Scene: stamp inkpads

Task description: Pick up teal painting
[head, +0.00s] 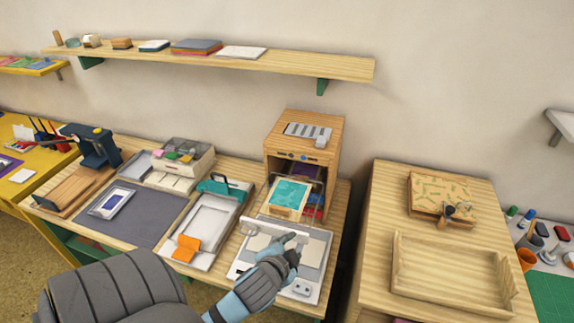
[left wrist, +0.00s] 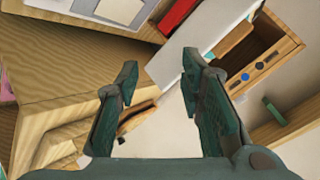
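The teal painting (head: 288,194) is a small teal sheet on a light wooden board. In the head view it lies in front of the wooden box with buttons (head: 318,143). My left gripper (head: 291,245) is just nearer than the painting, above the pale press-like tray, and apart from it. In the left wrist view the left gripper (left wrist: 168,82) has its two fingers wide apart with nothing held between them. I cannot make out the painting in that view. My right gripper is not in view.
The pale tray (head: 317,246) lies under my left gripper. To its left are a tray with an orange piece (head: 186,248) and a dark mat (head: 158,219). A wooden tray (head: 398,270) stands on the right cabinet. A shelf (head: 345,67) runs along the wall above.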

